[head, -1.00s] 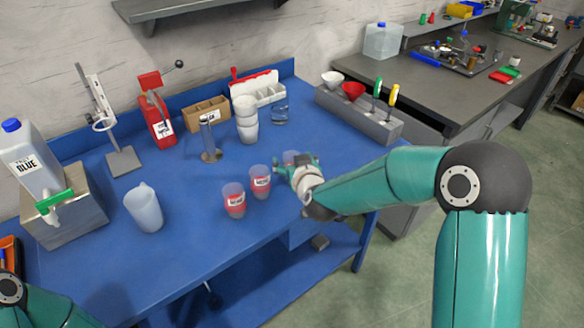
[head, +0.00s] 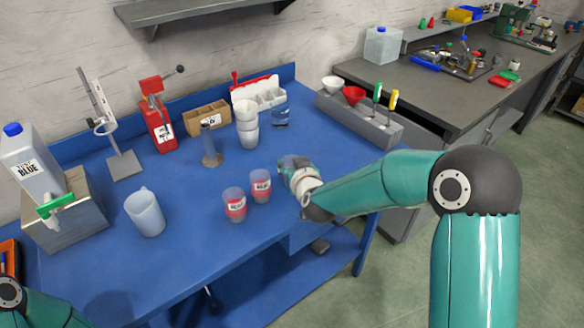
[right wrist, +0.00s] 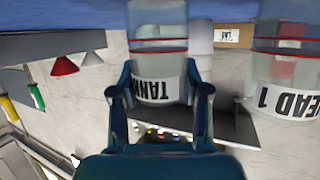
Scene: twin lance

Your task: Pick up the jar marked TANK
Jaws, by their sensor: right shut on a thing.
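In the head view my right gripper (head: 288,165) is at the right part of the blue bench and mostly hides this jar. I cannot tell whether the jar is off the bench. My left gripper is out of view; only part of my left arm shows at the lower left.
Two similar labelled jars stand left of my right gripper, a nearer one (head: 235,205) and another (head: 260,186). The right wrist view shows one marked HEAD 1 (right wrist: 285,75). A pale jug (head: 144,212), stacked white cups (head: 247,130) and a grey tool holder (head: 362,118) stand around.

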